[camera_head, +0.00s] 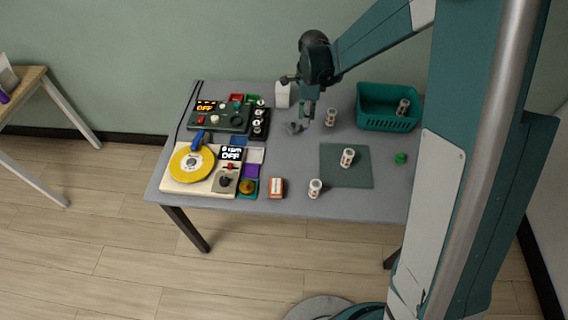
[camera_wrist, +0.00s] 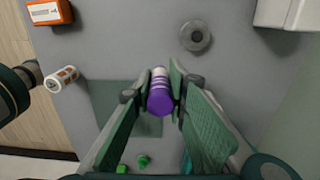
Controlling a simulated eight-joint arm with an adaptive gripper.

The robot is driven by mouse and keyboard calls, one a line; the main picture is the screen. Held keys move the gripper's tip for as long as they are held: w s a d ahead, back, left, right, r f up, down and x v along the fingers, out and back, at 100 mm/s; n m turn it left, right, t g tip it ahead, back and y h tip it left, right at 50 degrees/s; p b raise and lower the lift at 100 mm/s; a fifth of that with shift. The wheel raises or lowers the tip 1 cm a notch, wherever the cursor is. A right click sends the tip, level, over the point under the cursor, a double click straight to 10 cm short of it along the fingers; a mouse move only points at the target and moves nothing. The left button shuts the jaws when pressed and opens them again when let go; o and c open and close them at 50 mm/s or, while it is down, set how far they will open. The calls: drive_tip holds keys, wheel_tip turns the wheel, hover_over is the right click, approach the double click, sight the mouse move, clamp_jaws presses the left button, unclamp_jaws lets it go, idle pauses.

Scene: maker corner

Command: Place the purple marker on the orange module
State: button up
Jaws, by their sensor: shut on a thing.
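The purple marker (camera_wrist: 160,97) is a short cylinder with a white band and a purple end. In the wrist view my gripper (camera_wrist: 160,80) is shut on its sides. In the head view my gripper (camera_head: 307,116) hangs over the back middle of the table, and the marker is too small and covered there to make out well. The orange module (camera_head: 276,188) is a small orange and white block near the table's front edge. It also shows at the top left of the wrist view (camera_wrist: 48,11), apart from my gripper.
White canisters (camera_head: 315,188) stand around a green mat (camera_head: 333,177), one on it. A teal basket (camera_head: 372,121) is at back right, a white box (camera_head: 282,96) at the back. A grey round piece (camera_wrist: 195,36) lies near my gripper. Devices, including a yellow disc (camera_head: 191,163), fill the left.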

drive_tip(key=s+a+r+m, duration=0.1)
drive_tip(key=s+a, duration=0.2)
drive_tip(key=s, duration=0.3)
drive_tip(key=s+a+r, duration=0.1)
drive_tip(key=s+a, duration=0.2)
drive_tip(key=s, duration=0.2)
drive_tip(key=r+m, duration=0.1)
drive_tip(key=r, duration=0.1)
hover_over(276, 185)
drive_tip(key=shift+s+f+p, duration=0.1)
drive_tip(key=shift+p, duration=0.2)
drive_tip(key=shift+a+f+b, duration=0.1)
drive_tip(key=shift+f+b, duration=0.35)
drive_tip(key=shift+f, duration=2.45)
drive_tip(key=shift+f+b, duration=0.35)
drive_tip(key=shift+f, duration=1.75)
drive_tip(key=shift+f, duration=0.15)
